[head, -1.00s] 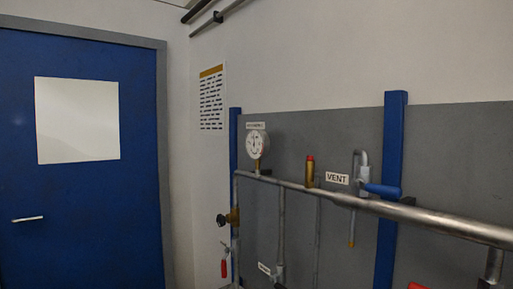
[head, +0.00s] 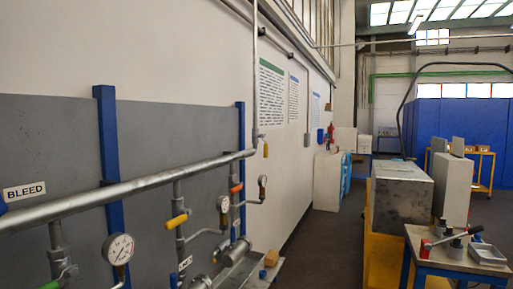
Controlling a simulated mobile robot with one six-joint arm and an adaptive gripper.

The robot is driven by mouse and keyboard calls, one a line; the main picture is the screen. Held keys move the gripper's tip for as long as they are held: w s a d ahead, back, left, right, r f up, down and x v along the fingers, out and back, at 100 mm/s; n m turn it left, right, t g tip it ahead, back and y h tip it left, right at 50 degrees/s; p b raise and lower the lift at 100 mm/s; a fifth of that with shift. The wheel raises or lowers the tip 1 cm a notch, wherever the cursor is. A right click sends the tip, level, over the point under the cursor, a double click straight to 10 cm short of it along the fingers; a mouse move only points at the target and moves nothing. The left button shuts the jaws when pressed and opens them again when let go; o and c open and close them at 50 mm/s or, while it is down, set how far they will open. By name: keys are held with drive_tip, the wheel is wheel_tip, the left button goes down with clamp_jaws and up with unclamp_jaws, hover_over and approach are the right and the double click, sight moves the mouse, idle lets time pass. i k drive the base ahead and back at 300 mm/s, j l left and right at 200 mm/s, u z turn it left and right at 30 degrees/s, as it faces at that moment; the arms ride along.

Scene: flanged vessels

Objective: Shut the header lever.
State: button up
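The thick metal header pipe (head: 120,190) runs along the grey wall panel from lower left to the middle. A small yellow-handled lever (head: 265,150) hangs downward near the header's far end, by a vertical pipe. Below the header, a yellow lever (head: 177,221) sticks out on one drop pipe. An orange-red lever (head: 236,188) sits on a drop pipe further along. A green handle (head: 58,282) shows at the lower left, cut by the frame. I cannot tell which lever is labelled header. My gripper is not in view.
Pressure gauges (head: 119,248) hang below the header. A "BLEED" label (head: 24,191) is on the panel. A cart (head: 450,258) with a tray and a tool stands at lower right, by a large grey box (head: 402,195). Dark floor (head: 312,240) lies clear between.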

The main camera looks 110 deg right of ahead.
sight(265, 145)
drive_tip(key=z, duration=4)
drive_tip(key=i+l+z, duration=0.1)
drive_tip(key=i, duration=0.2)
drive_tip(key=i+l, duration=0.1)
drive_tip(key=i, duration=0.2)
drive_tip(key=k+z, duration=0.05)
